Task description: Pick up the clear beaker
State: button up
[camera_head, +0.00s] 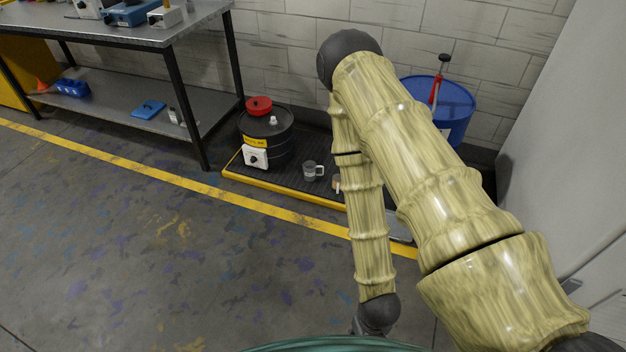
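A small greyish, see-through vessel with a handle, which looks like the clear beaker (309,173), stands upright on the dark grate of the yellow-edged spill tray (274,203). It is just right of a black drum and left of my forearm, with clear space around it. My arm bends at an elbow high in the picture and hangs down to a dark wrist at the bottom. The wrist is well below and to the right of the beaker, apart from it. My gripper's fingers do not show, so what they hold is hidden.
A small brownish item (337,183) sits partly behind my forearm. A blue drum (452,112) stands behind my arm. A metal workbench (150,38) is upper left. The floor in front is clear.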

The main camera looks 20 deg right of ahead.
aim_at(335, 180)
jog(key=u, duration=0.75)
jog(key=i, duration=2.9)
jog(key=z, duration=1.4)
jog(key=i, duration=0.85)
jog(key=z, duration=0.8)
